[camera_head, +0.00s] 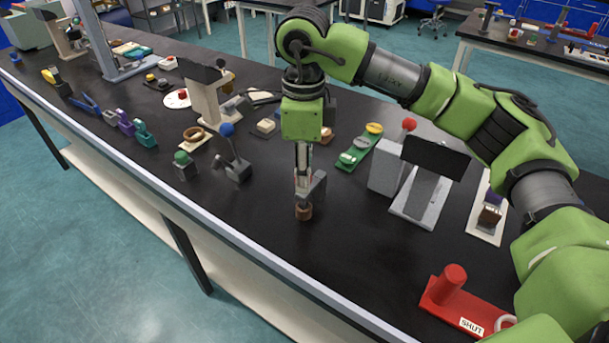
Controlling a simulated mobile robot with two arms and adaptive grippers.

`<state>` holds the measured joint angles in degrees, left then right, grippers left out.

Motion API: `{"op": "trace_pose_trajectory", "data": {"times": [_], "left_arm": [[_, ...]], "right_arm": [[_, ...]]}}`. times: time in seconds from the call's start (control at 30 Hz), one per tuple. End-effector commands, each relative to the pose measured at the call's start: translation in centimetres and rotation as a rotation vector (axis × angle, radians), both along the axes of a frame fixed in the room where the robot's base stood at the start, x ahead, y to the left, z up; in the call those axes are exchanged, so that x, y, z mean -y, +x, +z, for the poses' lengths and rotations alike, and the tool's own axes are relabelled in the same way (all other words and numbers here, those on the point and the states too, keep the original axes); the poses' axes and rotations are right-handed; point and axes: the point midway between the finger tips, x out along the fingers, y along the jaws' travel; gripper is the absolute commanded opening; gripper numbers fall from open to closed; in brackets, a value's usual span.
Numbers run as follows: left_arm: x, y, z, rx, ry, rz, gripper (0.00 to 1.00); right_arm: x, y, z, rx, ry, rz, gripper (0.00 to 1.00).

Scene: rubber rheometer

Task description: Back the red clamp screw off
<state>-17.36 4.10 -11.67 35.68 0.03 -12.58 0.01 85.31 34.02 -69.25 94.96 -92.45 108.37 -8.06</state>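Several red parts are in view, and I cannot tell for sure which is the clamp screw. A red ball-shaped knob (409,124) stands up behind a grey device with a dark panel, right of centre. A thick red cylinder (450,281) stands on a red base labelled "SHUT" at the lower right. My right gripper (303,184) points straight down at the middle of the bench, just above a small brown cylinder (304,212) and beside a grey block (319,184). It is apart from both red parts. Its fingers are seen narrow, so their opening is unclear. My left gripper is not in view.
The black bench (250,210) is bare in front of my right gripper. A grey device (424,188) and a green plate with a yellow knob (359,149) stand to its right. A blue-knobbed lever (231,152) stands to its left. My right arm spans the right side.

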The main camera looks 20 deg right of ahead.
Motion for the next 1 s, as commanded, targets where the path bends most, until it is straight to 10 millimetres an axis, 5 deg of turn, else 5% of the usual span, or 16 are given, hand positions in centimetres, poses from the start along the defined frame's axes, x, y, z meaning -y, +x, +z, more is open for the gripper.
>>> {"op": "trace_pose_trajectory", "data": {"times": [0.43,0.83,1.0], "left_arm": [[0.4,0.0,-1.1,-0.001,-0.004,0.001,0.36],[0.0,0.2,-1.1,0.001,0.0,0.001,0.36],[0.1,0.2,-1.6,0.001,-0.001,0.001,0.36]], "right_arm": [[0.0,0.1,-0.1,0.002,0.0,0.36,0.02],[0.0,0.1,-0.1,0.001,0.0,0.416,0.02],[0.0,0.1,-0.2,0.002,0.001,0.587,0.02]]}}
